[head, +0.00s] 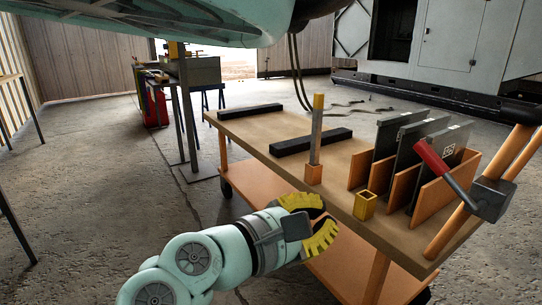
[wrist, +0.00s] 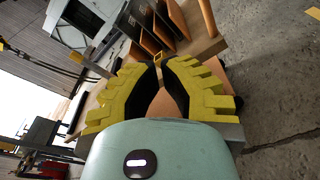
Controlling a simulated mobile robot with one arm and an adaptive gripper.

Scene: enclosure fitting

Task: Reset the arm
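My gripper (head: 329,214) is in front of the near long side of the wooden-topped cart (head: 236,126), low and near its edge. Its two yellow ribbed fingers stand apart with a gap between the tips, and nothing is held. In the wrist view my gripper (wrist: 161,66) shows both curved fingers, with the orange lower shelf (wrist: 163,104) seen through the gap. The mint-green arm reaches in from the bottom of the head view.
On the cart are a yellow square socket (head: 365,205), an upright post in an orange base (head: 314,173), two black bars (head: 310,142), and dark panels in orange slots (head: 399,145). Floor left of the cart is clear.

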